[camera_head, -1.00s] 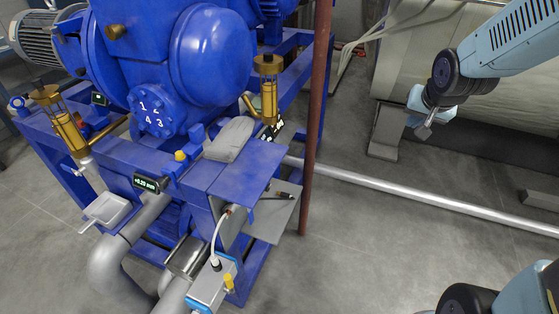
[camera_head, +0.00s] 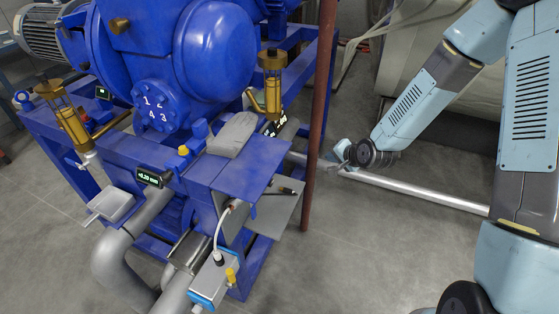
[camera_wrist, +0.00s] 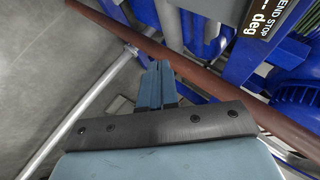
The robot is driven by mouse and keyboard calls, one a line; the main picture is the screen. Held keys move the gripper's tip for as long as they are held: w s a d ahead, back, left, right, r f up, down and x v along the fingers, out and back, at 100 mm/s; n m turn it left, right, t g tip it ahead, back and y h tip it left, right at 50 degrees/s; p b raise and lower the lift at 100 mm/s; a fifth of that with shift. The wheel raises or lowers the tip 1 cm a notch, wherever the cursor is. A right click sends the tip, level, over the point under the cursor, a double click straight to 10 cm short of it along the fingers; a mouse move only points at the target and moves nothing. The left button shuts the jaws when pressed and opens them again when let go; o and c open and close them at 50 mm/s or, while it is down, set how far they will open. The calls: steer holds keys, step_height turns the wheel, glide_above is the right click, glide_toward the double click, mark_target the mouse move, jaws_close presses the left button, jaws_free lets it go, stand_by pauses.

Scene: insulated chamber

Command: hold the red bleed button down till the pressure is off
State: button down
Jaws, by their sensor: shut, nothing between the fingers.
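I cannot make out a red bleed button in either view. My gripper (camera_head: 327,165) is at the lower end of my arm, right of the blue machine (camera_head: 215,50) and close to the brown upright pole (camera_head: 319,110). In the wrist view my gripper (camera_wrist: 156,68) shows its two fingers together with nothing between them. The fingers point toward the pole (camera_wrist: 215,88), with the blue frame beyond it; whether they touch the pole I cannot tell. A grey-blue box (camera_head: 213,281) with a yellow knob and a white cable sits at the machine's front.
A small display (camera_head: 153,178) reads about +0.20 mm. A dark sign (camera_wrist: 268,16) reads END STOP and deg. A silver pipe (camera_head: 430,192) runs low across the floor to the right. Two brass glass-sided fittings stand on the frame. The floor at front centre is clear.

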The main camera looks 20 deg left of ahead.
steer(key=s+a+f+m+y, duration=0.1)
steer(key=s+a+f+m, duration=0.1)
steer(key=a+f, duration=0.3)
steer(key=shift+s+f+y, duration=0.15)
steer(key=shift+f+y, duration=0.05)
steer(key=shift+y, duration=0.2)
steer(key=shift+a, duration=0.15)
steer(key=a, duration=0.8)
steer(key=shift+w+a, duration=0.3)
steer(key=shift+w, duration=0.05)
steer(key=shift+a, duration=0.2)
stand_by(1.7)
steer(key=shift+a+r, duration=0.1)
steer(key=shift+a, duration=0.1)
steer(key=shift+a, duration=0.5)
stand_by(2.7)
steer(key=shift+d, duration=0.95)
